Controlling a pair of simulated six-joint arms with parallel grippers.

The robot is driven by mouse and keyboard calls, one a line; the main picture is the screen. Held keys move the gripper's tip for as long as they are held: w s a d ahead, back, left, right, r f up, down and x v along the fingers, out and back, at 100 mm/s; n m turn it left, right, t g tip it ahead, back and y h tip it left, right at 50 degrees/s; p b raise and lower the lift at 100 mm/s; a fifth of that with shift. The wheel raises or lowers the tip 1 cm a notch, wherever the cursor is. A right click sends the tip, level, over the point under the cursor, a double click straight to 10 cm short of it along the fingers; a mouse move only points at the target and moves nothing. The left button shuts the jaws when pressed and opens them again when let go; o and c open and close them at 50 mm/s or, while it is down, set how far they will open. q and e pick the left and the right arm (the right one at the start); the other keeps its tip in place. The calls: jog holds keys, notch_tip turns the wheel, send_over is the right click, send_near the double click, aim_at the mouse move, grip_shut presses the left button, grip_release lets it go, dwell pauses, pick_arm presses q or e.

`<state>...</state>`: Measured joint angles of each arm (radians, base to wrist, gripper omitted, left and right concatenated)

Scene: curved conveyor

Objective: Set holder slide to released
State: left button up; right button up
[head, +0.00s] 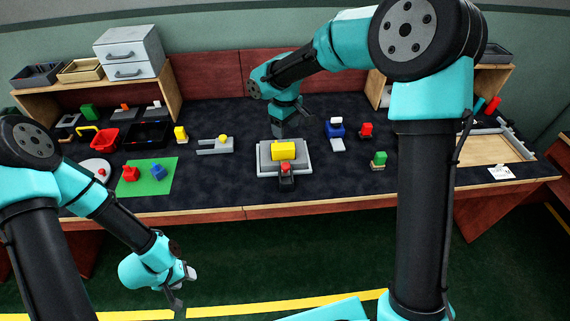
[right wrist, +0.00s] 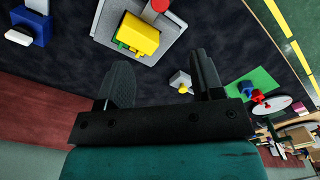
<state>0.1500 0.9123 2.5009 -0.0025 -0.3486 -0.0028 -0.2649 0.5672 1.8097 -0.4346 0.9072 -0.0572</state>
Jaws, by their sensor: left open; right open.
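A grey holder (head: 263,168) stands at the middle of the table with a yellow block (head: 283,150) in it. A slide with a red knob (head: 286,168) is at its front edge; I cannot tell its exact setting. In the right wrist view the yellow block (right wrist: 138,34) and red knob (right wrist: 160,5) show at the top, beyond the fingers. My right gripper (head: 279,130) is open and empty, just behind the holder, apart from the block. It also shows in the right wrist view (right wrist: 162,78). My left gripper (head: 184,289) is open and empty, in front of the table.
A grey fork-shaped fixture with a yellow knob (head: 222,139) lies left of the holder. A blue device (head: 335,128) and a red one (head: 366,130) stand right. A green mat (head: 150,184) holds red and blue pieces. A wooden tray (head: 490,150) is far right.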

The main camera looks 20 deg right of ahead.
aim_at(285, 165)
notch_tip(285, 165, down, 17)
jog(key=shift+f, duration=0.2)
dwell(0.5)
jog(key=shift+c, duration=0.3)
grip_shut()
